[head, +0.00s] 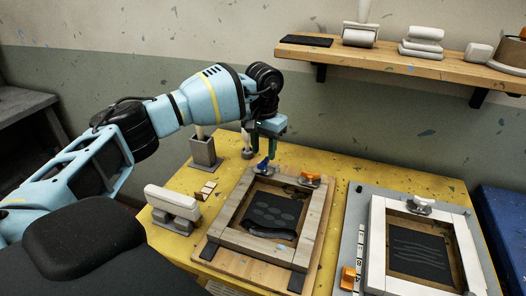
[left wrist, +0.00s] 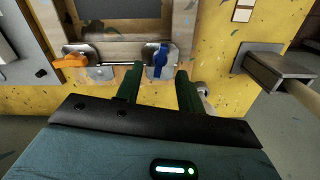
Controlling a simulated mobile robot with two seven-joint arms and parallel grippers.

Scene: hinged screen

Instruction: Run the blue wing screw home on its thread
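The blue wing screw (head: 263,165) is at the back left corner of the wooden hinged screen frame (head: 228,234). In the left wrist view the blue wing screw (left wrist: 160,61) sits on a metal hinge clamp, its wing pointing along the view. My left gripper (head: 267,148) is above it, pointing down. In the left wrist view my left gripper's green fingers (left wrist: 160,71) are apart, with the screw showing in the gap beyond their tips. No contact shows. The thread is hidden. My right gripper is in neither view.
An orange wing screw (head: 310,176) is at the frame's other back corner. A second screen with a white frame (head: 377,246) stands to the right. A grey holder (head: 203,153), a white-topped block (head: 172,202) and small tiles (head: 206,190) are left. A shelf (head: 400,62) hangs behind.

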